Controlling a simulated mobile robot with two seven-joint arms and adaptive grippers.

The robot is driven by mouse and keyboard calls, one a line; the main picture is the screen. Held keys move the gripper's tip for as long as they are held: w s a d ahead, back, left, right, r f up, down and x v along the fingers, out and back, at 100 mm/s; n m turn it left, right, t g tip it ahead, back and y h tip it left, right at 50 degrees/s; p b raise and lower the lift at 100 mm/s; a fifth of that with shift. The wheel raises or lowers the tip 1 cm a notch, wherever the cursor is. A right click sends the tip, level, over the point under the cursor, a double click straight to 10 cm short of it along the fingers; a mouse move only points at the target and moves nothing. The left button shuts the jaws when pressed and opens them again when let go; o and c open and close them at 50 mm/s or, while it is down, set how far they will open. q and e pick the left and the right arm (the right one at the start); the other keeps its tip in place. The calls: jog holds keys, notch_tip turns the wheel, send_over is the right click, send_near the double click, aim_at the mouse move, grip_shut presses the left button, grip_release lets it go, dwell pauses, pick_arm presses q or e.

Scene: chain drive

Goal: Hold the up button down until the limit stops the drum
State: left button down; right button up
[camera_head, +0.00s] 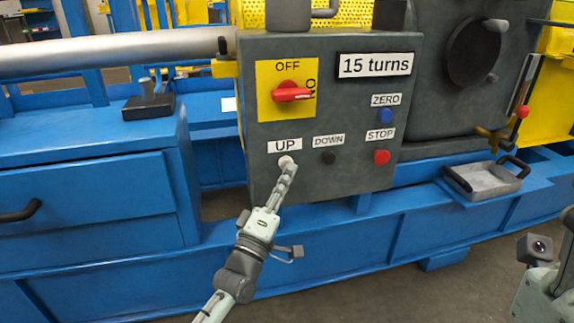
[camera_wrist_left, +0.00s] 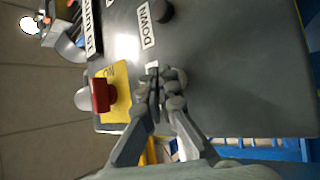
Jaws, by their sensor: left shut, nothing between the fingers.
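The grey control box (camera_head: 225,130) carries a label UP (camera_head: 285,145), and my left gripper (camera_head: 286,166) has its shut fingertips just below that label, at the up button's place. The fingertips cover most or all of the button, so I cannot tell how far it is pressed. In the left wrist view the shut fingers (camera_wrist_left: 162,85) are against or very near the panel, next to a partly hidden white label. The display (camera_head: 375,65) reads 15 turns. The red switch (camera_head: 291,93) has its handle toward ON. My right wrist shows at the lower right; its fingers are not visible.
The black DOWN button (camera_head: 328,157) sits right of the fingertips. The red STOP button (camera_head: 381,157) and blue ZERO button (camera_head: 386,115) are farther right. A metal tray (camera_head: 487,180) lies on the blue frame. A dark round drum end (camera_head: 472,50) is at upper right.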

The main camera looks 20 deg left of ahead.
pick_arm(q)
jog(key=shift+w+a, duration=0.25)
jog(key=shift+w, duration=0.15)
dwell(1.3)
jog(key=shift+s, duration=0.1)
dwell(5.4)
jog(key=shift+s+d+p, duration=0.45)
jog(key=shift+s+d, duration=0.05)
jog(key=shift+s, duration=0.2)
